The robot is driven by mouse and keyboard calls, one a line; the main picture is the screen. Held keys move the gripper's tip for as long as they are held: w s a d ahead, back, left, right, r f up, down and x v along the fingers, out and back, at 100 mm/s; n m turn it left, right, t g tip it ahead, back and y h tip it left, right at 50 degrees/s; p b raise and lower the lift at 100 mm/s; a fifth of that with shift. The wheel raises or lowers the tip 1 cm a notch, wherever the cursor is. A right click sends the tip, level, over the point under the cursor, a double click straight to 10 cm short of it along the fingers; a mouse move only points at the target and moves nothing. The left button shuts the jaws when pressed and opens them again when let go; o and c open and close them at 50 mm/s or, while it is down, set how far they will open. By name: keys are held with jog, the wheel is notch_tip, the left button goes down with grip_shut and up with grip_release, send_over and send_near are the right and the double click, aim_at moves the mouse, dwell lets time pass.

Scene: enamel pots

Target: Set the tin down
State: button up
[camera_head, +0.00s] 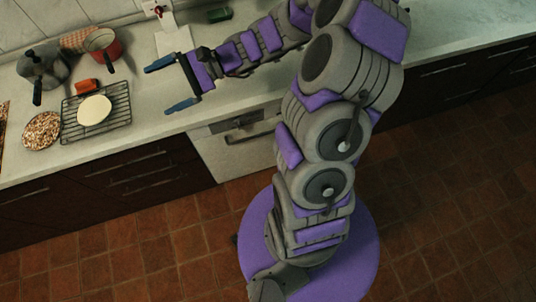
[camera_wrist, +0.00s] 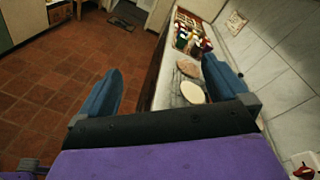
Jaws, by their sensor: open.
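My gripper (camera_head: 157,90) is open and empty, held above the counter to the right of the wire rack. Its two blue fingers are spread apart, and nothing is between them; it also shows in the wrist view (camera_wrist: 161,65). A small dark green block-like object (camera_head: 219,14), possibly the tin, lies at the back of the counter behind my arm in the head view. I cannot tell for certain that it is the tin. It is well apart from my gripper. I do not make it out in the wrist view.
A cream oval piece (camera_head: 94,110) lies on the wire rack (camera_head: 69,124). A speckled round mat (camera_head: 41,131), a grey pot (camera_head: 45,65), a red pot (camera_head: 103,50) and a small orange-red object (camera_head: 87,85) stand nearby. The counter (camera_head: 150,97) is bare beneath my gripper.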

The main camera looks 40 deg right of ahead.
jog(key=s+a+r+n+g+h, duration=0.1)
jog(key=s+a+n+g+h, duration=0.2)
jog(key=s, duration=0.5)
jog(key=s+a+n+g+h, duration=0.1)
jog(key=s+n+g+h, duration=0.3)
jog(key=s, duration=0.5)
jog(key=s+d+n+t+h, duration=0.2)
jog(key=s+d+n+h, duration=0.4)
jog(key=s+d+h, duration=0.3)
jog(key=s+d, duration=0.3)
jog(key=d, duration=0.1)
jog(key=shift+a, duration=0.15)
